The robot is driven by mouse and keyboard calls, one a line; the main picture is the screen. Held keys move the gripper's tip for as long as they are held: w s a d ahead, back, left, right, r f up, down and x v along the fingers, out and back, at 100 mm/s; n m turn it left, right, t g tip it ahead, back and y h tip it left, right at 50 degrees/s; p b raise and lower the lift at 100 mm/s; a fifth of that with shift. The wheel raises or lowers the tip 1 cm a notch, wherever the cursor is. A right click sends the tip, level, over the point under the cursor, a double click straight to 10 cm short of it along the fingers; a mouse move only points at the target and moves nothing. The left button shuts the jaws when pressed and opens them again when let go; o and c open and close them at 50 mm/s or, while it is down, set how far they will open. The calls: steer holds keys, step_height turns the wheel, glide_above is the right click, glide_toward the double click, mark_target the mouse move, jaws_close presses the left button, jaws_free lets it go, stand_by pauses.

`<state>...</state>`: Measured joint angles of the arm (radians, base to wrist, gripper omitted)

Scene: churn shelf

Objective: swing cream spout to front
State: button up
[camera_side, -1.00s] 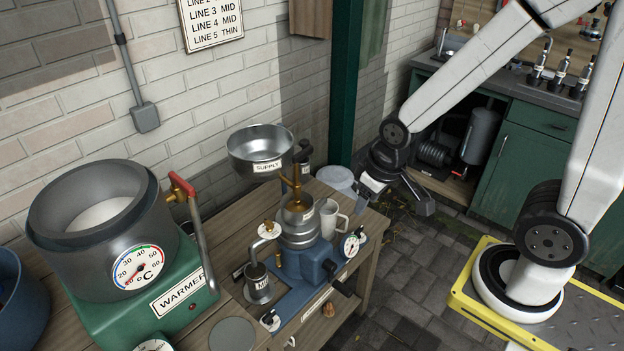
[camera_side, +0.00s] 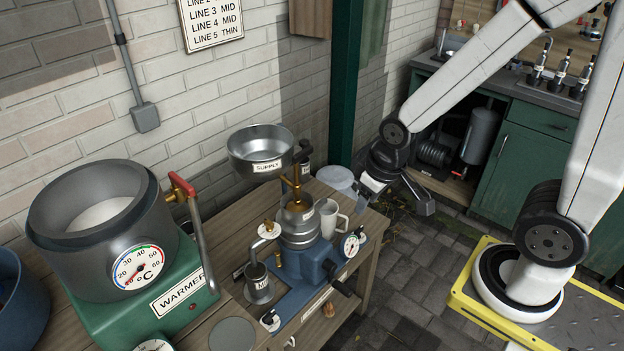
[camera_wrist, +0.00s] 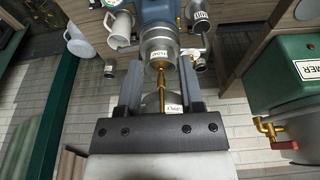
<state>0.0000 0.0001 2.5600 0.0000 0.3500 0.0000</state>
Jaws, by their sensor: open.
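The separator stands on the bench, with a blue base (camera_side: 318,262), a metal float bowl (camera_side: 300,229) and a brass column under the supply bowl (camera_side: 261,150). I cannot tell whether this is the cream spout; no cream label is readable. My gripper (camera_wrist: 161,76) is open and empty. In the wrist view its fingers flank the brass column (camera_wrist: 169,88) in the picture. In the side view my arm's end is right of the separator, apart from it; the fingertips are hard to make out.
A white mug (camera_side: 331,217) stands close behind the separator; a pale round container (camera_side: 337,180) is beyond it. The warmer (camera_side: 150,300) with its big pot is at left. A hand crank (camera_side: 341,287) sticks out right.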

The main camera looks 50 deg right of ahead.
steer(key=c, duration=0.4)
steer(key=shift+w, duration=0.3)
jaws_close()
steer(key=w+a+f, duration=0.3)
steer(key=w, duration=0.5)
steer(key=w+a+f+t, duration=0.1)
steer(key=w+a+f, duration=0.3)
steer(key=w, duration=0.4)
steer(key=w+a+f+m, duration=0.1)
steer(key=w+a+f, duration=0.2)
steer(key=w, duration=0.6)
steer(key=shift+a+f, duration=0.15)
steer(key=shift+a, duration=0.5)
